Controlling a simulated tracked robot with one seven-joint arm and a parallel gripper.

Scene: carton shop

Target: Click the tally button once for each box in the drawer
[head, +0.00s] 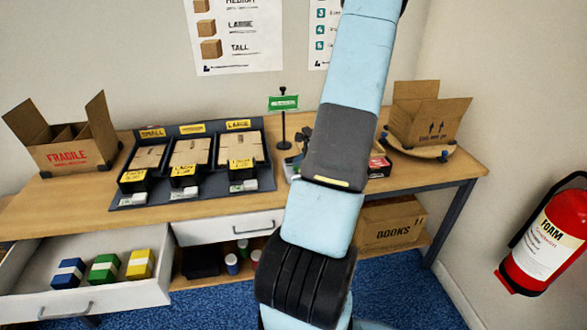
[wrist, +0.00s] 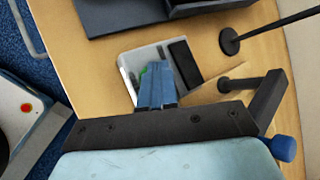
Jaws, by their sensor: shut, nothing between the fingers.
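The left drawer (head: 110,299) is pulled open in the head view. In it a blue box (head: 68,273), a green box (head: 104,268) and a yellow box (head: 140,265) stand in a row, each with a pale band. In the wrist view my gripper (wrist: 157,72) is shut and empty, its blue fingers over a pale device (wrist: 128,62) with a dark block. A bit of green, perhaps the tally button (wrist: 141,75), shows beside the fingers, mostly hidden by them. I cannot tell whether they touch it. In the head view my arm hides the fingertips.
A sorting rack (head: 190,205) with labelled bins stands on the bench left of my arm. A green sign on a stand (head: 283,120) rises behind. Open cartons stand at the left (head: 75,145) and right (head: 430,115). A fire extinguisher (head: 550,235) is at the far right.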

